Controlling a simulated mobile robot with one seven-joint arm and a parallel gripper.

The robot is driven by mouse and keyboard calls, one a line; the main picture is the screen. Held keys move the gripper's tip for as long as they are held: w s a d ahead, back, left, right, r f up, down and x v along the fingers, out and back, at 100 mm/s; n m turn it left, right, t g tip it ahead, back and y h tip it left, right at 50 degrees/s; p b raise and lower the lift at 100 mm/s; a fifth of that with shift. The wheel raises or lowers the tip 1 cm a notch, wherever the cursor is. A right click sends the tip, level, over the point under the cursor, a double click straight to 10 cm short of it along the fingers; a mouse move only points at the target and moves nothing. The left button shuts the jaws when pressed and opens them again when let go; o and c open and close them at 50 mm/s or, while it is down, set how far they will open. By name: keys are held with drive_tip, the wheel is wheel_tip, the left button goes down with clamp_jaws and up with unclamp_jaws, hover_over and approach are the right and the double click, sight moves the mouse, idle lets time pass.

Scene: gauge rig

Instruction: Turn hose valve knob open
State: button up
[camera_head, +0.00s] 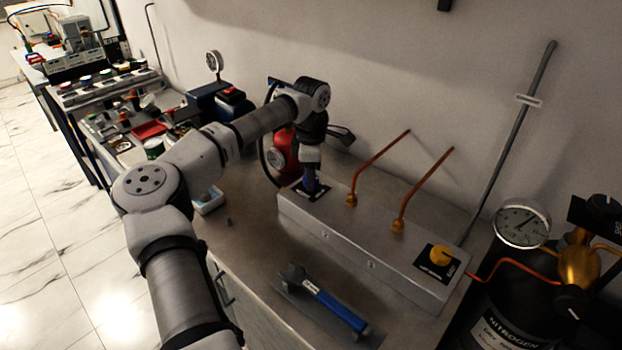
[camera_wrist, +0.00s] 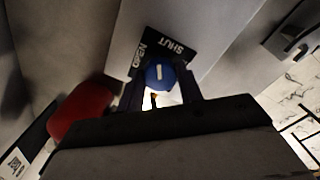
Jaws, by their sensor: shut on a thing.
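The plate lies on the left end of a long grey metal box (camera_head: 330,222). My gripper (camera_head: 311,182) points down over that end, its fingers on both sides of the knob in the wrist view (camera_wrist: 160,86). It is shut on the knob. The mark lies roughly up and down in the wrist view, and I cannot tell its exact setting. The fingers and wrist hide much of the knob in the head view.
A yellow knob (camera_head: 439,255) is on the box's right end. Two copper pipes (camera_head: 380,155) (camera_head: 425,183) rise from the box. A blue-handled tool (camera_head: 335,305) lies in front. A red object (camera_head: 284,150) stands close behind my gripper. A gauge (camera_head: 522,223) and dark cylinder (camera_head: 505,320) stand right.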

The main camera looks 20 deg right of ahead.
drive_tip(key=n+b, duration=0.2)
drive_tip(key=n, duration=0.4)
drive_tip(key=n+b, duration=0.1)
drive_tip(key=n, duration=0.4)
drive_tip(key=shift+n+b, duration=0.4)
idle(0.3)
drive_tip(key=o, duration=1)
wheel_tip(320, 180, up, 14)
drive_tip(key=b, duration=0.1)
drive_tip(key=shift+b, duration=0.4)
drive_tip(key=shift+f, duration=0.1)
